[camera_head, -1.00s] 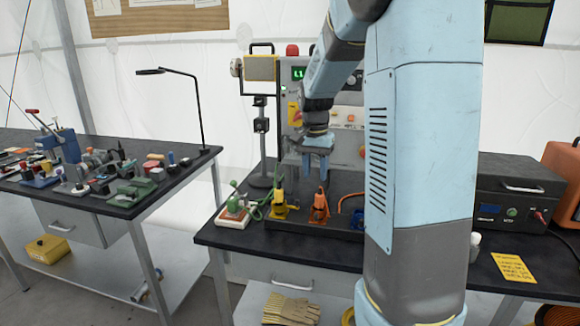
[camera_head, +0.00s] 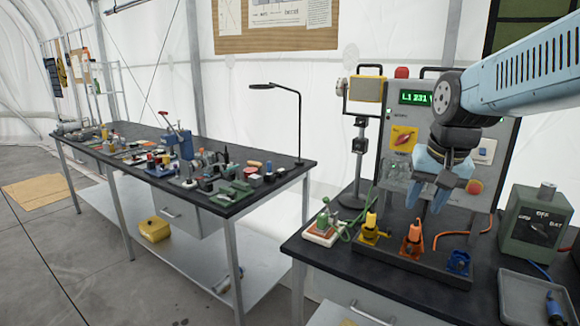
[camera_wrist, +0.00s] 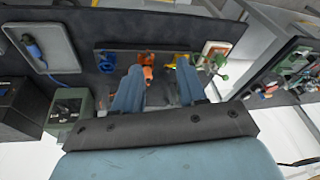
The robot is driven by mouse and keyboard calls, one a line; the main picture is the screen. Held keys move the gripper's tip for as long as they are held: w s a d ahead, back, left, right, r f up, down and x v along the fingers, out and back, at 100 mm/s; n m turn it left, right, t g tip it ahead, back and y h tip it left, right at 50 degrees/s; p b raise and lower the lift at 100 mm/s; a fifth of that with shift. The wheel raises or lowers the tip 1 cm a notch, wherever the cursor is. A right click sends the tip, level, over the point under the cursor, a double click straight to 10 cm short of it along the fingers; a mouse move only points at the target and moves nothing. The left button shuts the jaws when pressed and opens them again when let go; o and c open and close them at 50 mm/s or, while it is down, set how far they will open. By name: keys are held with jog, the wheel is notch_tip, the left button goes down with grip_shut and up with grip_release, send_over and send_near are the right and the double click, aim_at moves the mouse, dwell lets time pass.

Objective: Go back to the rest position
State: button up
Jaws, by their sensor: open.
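My gripper (camera_head: 428,201) is open and empty in the head view, its light blue fingers apart and pointing down. It hangs in front of the grey panel (camera_head: 398,172) with the green display, above the black bench (camera_head: 390,284). Orange (camera_head: 412,240), yellow (camera_head: 371,228) and blue (camera_head: 458,262) clamp-like pieces stand below it on a dark base. In the wrist view the two fingers (camera_wrist: 158,88) are spread, with the orange piece (camera_wrist: 147,66) and the yellow piece (camera_wrist: 179,58) beyond them. Nothing is between the fingers.
A grey-green box with a dial (camera_head: 538,226) and a grey tray (camera_head: 535,299) stand at the right. A second bench (camera_head: 225,208) with many tools stands left, across a gap.

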jog(key=s+a+n+t, duration=0.2)
jog(key=s+a+n, duration=0.1)
jog(key=s, duration=0.6)
